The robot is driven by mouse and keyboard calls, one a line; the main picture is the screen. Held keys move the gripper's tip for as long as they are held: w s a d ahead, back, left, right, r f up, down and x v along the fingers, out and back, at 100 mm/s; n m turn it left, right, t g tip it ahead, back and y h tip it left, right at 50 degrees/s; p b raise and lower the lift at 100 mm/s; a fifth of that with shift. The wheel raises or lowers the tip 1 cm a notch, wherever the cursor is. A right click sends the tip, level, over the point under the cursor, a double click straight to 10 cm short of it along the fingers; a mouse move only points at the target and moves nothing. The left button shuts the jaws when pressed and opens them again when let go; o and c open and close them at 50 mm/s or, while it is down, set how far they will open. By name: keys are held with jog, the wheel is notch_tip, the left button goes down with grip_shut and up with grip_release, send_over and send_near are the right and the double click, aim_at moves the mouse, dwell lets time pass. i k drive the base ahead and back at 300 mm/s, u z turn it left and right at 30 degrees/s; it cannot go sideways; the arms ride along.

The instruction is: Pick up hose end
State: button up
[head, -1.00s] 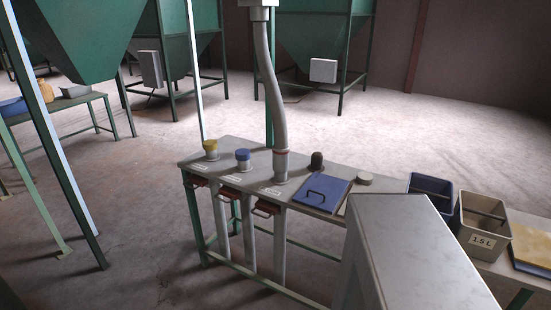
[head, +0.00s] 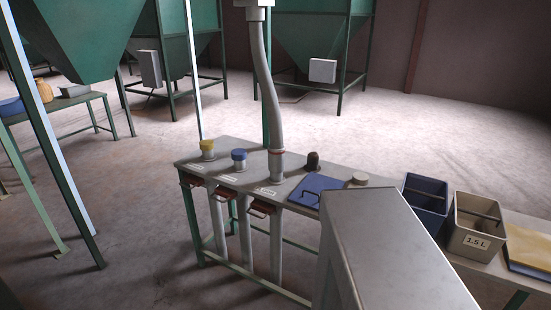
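A grey hose (head: 268,85) hangs from a box at the top of the head view. My gripper is not in view. A large grey box-shaped part in the right foreground hides part of the bench.
A dark knob (head: 313,161), a blue plate with a handle (head: 303,190) and a pale round lid (head: 360,179) lie right of the hose end. A blue bin (head: 425,203) and a grey bin marked 1.5 L (head: 474,232) stand further right. Green hopper legs stand at left.

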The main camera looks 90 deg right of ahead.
aim_at(277, 157)
jog(key=u, duration=0.05)
jog(key=k, duration=1.5)
jog(key=z, duration=0.6)
jog(key=i, duration=1)
jog(key=z, duration=0.05)
